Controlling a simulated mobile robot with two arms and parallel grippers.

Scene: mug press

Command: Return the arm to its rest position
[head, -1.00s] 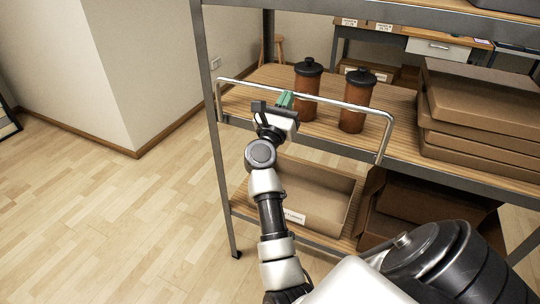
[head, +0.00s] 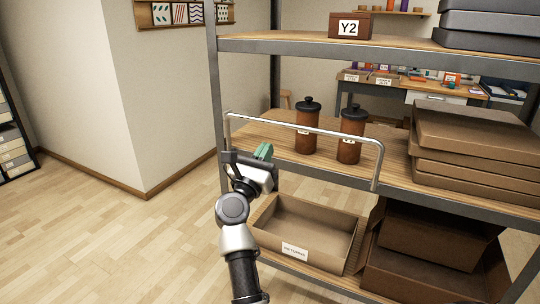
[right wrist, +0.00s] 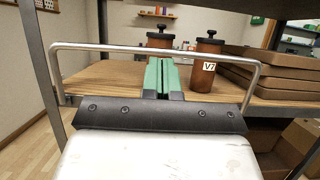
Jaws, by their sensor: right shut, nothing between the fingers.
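My right gripper (head: 264,152) is in front of the shelf rack, near the left part of the metal rail. Its green fingers are closed together with nothing between them; they also show in the right wrist view (right wrist: 160,76). Two brown canisters with black lids stand upright on the middle shelf behind the rail, a left one (head: 306,128) and a right one (head: 350,138). The right canister bears a label V7 in the right wrist view (right wrist: 203,78). The gripper is apart from both canisters. My left gripper is not in view.
The metal rail (head: 300,127) runs along the shelf's front edge. Cardboard boxes (head: 470,150) are stacked at the right. An open labelled carton (head: 300,235) sits on the lower shelf, below the gripper. A Y2 box (head: 350,27) stands on the upper shelf. The floor (head: 110,240) at left is clear.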

